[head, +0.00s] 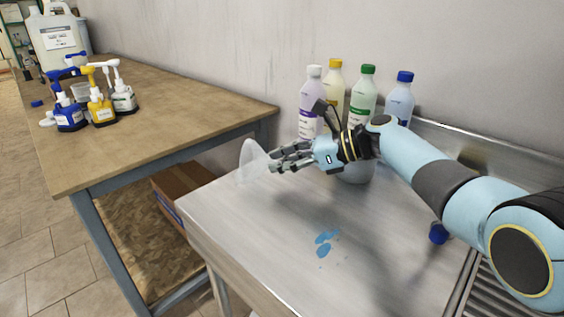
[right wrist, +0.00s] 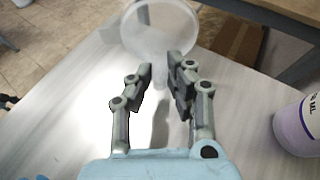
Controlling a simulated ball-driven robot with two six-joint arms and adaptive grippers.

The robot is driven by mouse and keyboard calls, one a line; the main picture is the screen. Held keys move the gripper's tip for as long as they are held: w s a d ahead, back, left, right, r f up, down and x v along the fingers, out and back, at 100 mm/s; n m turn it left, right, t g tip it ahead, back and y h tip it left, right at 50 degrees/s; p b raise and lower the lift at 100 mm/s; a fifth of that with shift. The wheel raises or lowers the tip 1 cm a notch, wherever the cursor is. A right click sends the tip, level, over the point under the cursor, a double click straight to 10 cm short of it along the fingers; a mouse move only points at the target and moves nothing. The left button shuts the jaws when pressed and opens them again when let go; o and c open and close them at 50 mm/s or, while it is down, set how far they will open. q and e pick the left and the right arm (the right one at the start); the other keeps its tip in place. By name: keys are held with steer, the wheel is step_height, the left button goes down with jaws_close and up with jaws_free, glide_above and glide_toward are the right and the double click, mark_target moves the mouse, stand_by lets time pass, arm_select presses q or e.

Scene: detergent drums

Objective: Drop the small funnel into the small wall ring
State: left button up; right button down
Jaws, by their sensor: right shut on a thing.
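A translucent whitish funnel (head: 252,162) is at the tips of my right gripper (head: 274,160) in the head view, above the left end of the steel table. In the right wrist view the funnel's wide round mouth (right wrist: 160,25) faces the camera, beyond the fingers. Its narrow part lies between the fingertips of my right gripper (right wrist: 160,76), which is shut on it. I cannot make out a wall ring in either view. My left gripper is not in view.
The steel table (head: 245,240) has a blue spill (head: 325,241) and a blue cap (head: 438,233). Several bottles, one green-capped (head: 365,95), stand along the wall behind my right arm. The wooden table (head: 150,125) at left holds pump bottles (head: 100,107) and a large jug (head: 58,40).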

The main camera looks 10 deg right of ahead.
steer(key=c, duration=1.2)
jaws_free()
steer(key=shift+o, duration=0.2)
steer(key=v, duration=1.2)
